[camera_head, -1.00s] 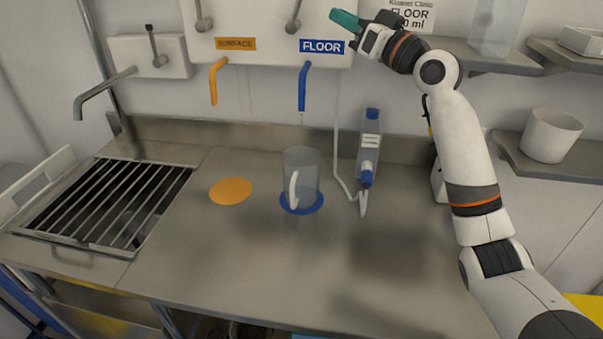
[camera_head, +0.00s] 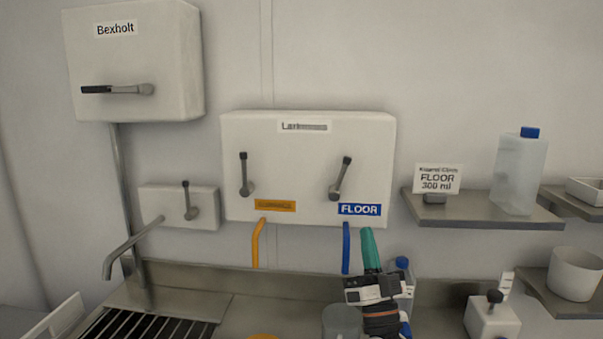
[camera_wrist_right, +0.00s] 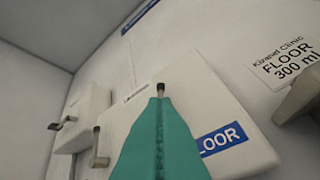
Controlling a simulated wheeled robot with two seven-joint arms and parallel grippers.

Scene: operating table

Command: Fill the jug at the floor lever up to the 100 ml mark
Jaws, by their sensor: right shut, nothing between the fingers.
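The floor lever (camera_head: 340,178) sits on the white dispenser box above the blue FLOOR label (camera_head: 360,209), its black tip up and leaning right. Its tip also shows in the right wrist view (camera_wrist_right: 160,88), just beyond my fingertips. The blue spout (camera_head: 346,248) hangs below the box. The clear jug (camera_head: 342,318) shows only its top at the lower edge; its marks and liquid level are not visible. My right gripper (camera_head: 367,238) has teal fingers shut and empty, pointing up beside the blue spout in the picture. My left gripper is not in view.
A card (camera_head: 438,179) on the right shelf reads FLOOR 300 ml. The orange spout (camera_head: 257,243) and another lever (camera_head: 245,176) are left of the floor lever. A blue-capped bottle (camera_head: 402,280) stands behind my right gripper.

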